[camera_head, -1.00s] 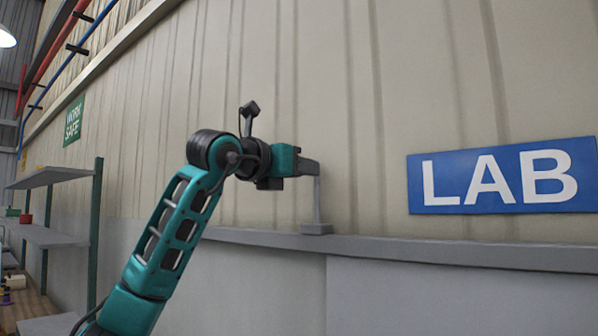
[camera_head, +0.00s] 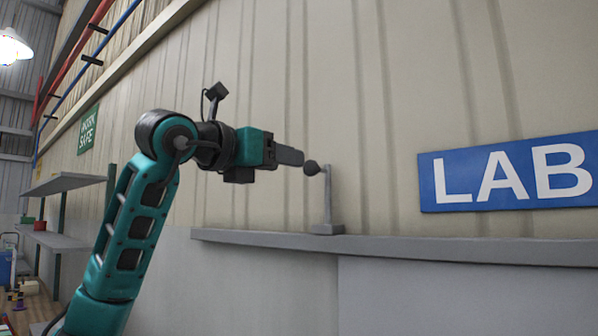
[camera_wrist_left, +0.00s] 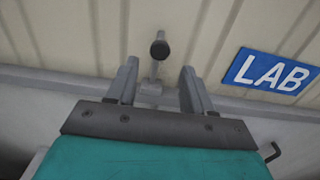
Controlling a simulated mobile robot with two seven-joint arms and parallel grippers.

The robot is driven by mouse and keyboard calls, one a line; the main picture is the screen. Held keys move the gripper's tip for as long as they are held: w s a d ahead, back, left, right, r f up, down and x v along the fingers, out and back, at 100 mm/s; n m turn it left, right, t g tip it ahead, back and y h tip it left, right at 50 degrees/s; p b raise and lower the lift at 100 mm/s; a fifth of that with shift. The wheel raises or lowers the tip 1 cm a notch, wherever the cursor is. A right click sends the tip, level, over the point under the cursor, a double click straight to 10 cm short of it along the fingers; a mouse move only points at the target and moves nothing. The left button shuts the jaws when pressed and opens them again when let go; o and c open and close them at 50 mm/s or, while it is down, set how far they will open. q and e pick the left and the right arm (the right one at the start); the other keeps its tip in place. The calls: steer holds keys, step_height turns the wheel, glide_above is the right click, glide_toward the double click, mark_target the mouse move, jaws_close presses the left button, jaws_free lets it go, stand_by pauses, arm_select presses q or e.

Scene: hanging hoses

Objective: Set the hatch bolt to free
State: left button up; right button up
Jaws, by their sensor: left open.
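A dark rounded knob (camera_head: 312,168) sits at the top of a thin grey post (camera_head: 328,203) on the wall ledge; I cannot tell for sure that this is the hatch bolt. My left gripper (camera_head: 297,158) is open and empty, just left of the knob in the head view, with a small gap between them. In the left wrist view the knob (camera_wrist_left: 159,49) shows beyond and between the two fingertips of the gripper (camera_wrist_left: 159,72), not between the fingers. My right gripper is not in view.
The grey ledge (camera_head: 440,249) runs along the wall below the gripper. A blue LAB sign (camera_head: 508,176) is on the wall to the right. Shelves (camera_head: 62,184) stand at the far left. A thin dark hook (camera_wrist_left: 273,152) shows at the lower right of the wrist view.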

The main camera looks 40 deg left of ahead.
arm_select(q)
steer(key=s, duration=0.4)
steer(key=shift+s+a, duration=0.1)
steer(key=shift+a, duration=0.05)
stand_by(0.4)
